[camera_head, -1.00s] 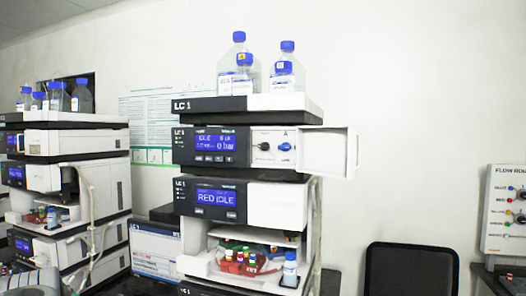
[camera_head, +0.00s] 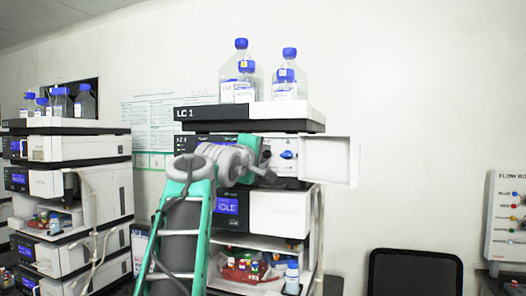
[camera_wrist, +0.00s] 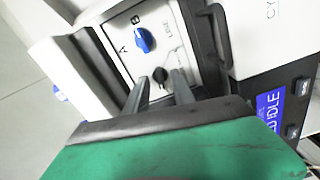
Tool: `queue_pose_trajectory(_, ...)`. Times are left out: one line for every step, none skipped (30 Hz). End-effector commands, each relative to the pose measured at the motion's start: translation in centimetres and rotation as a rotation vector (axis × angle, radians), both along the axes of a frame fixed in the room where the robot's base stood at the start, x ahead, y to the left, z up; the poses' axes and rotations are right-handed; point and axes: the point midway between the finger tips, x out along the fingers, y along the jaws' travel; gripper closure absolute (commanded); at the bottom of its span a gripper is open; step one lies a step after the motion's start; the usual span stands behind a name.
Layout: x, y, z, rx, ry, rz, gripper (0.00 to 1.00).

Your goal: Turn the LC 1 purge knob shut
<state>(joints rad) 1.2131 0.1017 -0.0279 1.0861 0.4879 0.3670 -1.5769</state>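The LC 1 stack's pump panel (camera_wrist: 122,53) lies behind an open white door (camera_head: 328,161). It carries a blue knob (camera_wrist: 145,40) beside the letters A and B, also in the head view (camera_head: 288,155), and a black knob (camera_wrist: 160,75). Small print by the knobs is too blurred to read, so I cannot tell which is labelled purge. My gripper (camera_wrist: 159,78) is open in the wrist view, its two fingers on either side of the black knob; contact is unclear. In the head view my gripper (camera_head: 263,169) is at the panel, and my arm hides most of the display.
Bottles with blue caps (camera_head: 240,70) stand on top of the stack. A module reading IDLE (camera_head: 227,206) and an open bay with coloured vials (camera_head: 240,268) are below. Another stack (camera_head: 70,165) is at left. A black chair (camera_head: 414,272) is at right.

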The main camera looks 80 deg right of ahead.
Motion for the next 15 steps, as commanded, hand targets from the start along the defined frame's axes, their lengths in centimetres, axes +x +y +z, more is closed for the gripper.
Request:
queue_pose_trajectory(-0.07,-0.35,0.15,0.000,-0.001,0.000,0.70)
queue_pose_trajectory(-0.07,-0.48,0.12,-0.001,-0.001,0.000,0.70)
queue_pose_trajectory(-0.06,-0.57,0.07,-0.001,-0.001,0.001,0.70)
queue_pose_trajectory(-0.05,-0.59,0.04,-0.001,-0.002,0.001,0.70)
queue_pose_trajectory(-0.04,-0.59,0.01,-0.001,-0.002,0.002,0.70)
queue_pose_trajectory(-0.02,-0.58,0.00,-0.001,-0.002,0.002,0.70)
queue_pose_trajectory(-0.02,-0.57,-0.02,-0.001,-0.002,0.002,0.70)
queue_pose_trajectory(-0.02,-0.56,-0.02,-0.001,-0.002,0.002,0.70)
queue_pose_trajectory(-0.01,-0.56,-0.03,-0.001,-0.002,0.002,0.71)
queue_pose_trajectory(-0.01,-0.56,-0.03,-0.001,-0.002,0.002,0.73)
queue_pose_trajectory(-0.01,-0.55,-0.03,-0.001,-0.002,0.002,0.76)
queue_pose_trajectory(-0.01,-0.55,-0.03,-0.001,-0.002,0.002,0.79)
queue_pose_trajectory(0.01,-0.55,-0.04,-0.001,-0.002,0.002,0.81)
queue_pose_trajectory(0.01,-0.54,-0.04,-0.001,-0.002,0.002,0.84)
queue_pose_trajectory(0.01,-0.54,-0.04,-0.001,-0.002,0.002,0.87)
